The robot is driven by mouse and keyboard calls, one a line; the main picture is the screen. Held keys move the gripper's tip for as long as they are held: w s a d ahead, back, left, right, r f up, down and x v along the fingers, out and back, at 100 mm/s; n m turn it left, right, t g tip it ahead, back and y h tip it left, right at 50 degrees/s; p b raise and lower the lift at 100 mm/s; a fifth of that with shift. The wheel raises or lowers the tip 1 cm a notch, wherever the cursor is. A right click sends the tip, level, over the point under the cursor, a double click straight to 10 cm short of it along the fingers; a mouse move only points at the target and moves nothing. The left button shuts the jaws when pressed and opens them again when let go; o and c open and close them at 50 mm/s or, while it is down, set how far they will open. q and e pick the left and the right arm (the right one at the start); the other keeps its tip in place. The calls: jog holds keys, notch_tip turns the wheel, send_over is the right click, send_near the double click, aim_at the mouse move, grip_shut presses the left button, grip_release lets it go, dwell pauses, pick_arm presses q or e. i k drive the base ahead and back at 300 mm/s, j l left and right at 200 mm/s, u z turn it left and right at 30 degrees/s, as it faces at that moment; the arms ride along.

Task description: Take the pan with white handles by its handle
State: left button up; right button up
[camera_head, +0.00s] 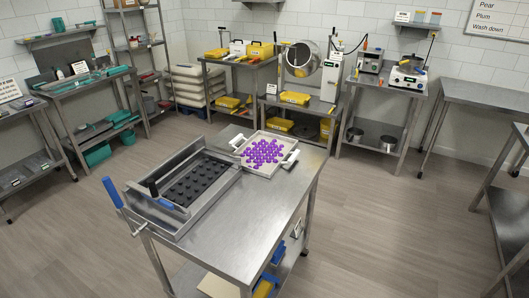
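The pan with white handles (245,160) sits on the far right part of the steel table in the middle of the room. It is a light, shallow pan filled with many purple gummies (264,152). One white handle (291,159) sticks out on its right side and another white handle (238,141) on its left side. Neither of my grippers shows in the head view.
The steel depositor (213,210) with black moulds and a blue lever (112,192) stands on the steel table (240,240), left of the pan. The tabletop right and front is bare. Benches line the walls; grey floor (390,230) is open right of the table.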

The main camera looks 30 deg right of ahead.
aim_at(263, 153)
jog(key=l+u, duration=0.15)
jog(key=l, duration=0.4)
jog(key=k+l+u, duration=0.2)
jog(key=l, duration=0.3)
jog(key=l+u, duration=0.3)
jog(key=l, duration=0.8)
jog(key=i+l+u, duration=0.15)
jog(key=l, duration=0.4)
jog(key=l+u, duration=0.15)
jog(key=l, duration=0.4)
